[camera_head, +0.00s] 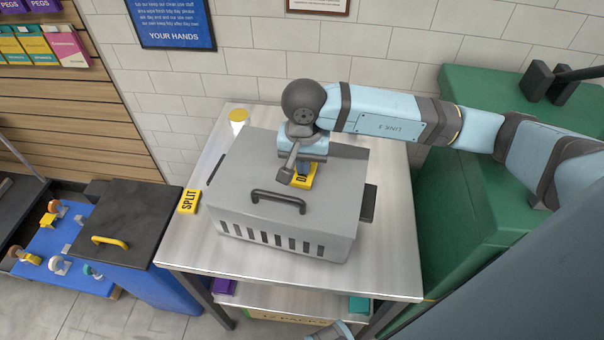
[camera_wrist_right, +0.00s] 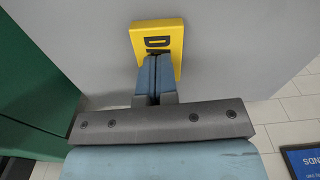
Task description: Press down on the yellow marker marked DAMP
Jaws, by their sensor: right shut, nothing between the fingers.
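The yellow marker (camera_head: 309,172) lies on top of the grey slatted box, on its lid behind the handle. In the right wrist view the marker (camera_wrist_right: 157,32) shows one black letter D; the rest of its word is hidden behind my fingers. My right gripper (camera_head: 301,178) points down at the marker and is shut and empty. In the right wrist view its closed blue fingertips (camera_wrist_right: 156,58) overlap the marker's face; I cannot tell whether they touch it. My left gripper is not in view.
The grey box (camera_head: 235,195) with a dark handle (camera_head: 278,201) stands on a steel table (camera_head: 390,270). Another yellow marker, SPLIT (camera_head: 188,201), lies at the table's left edge. A white tub with a yellow lid (camera_head: 238,121) stands behind the box. A green cabinet (camera_head: 455,215) stands at right.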

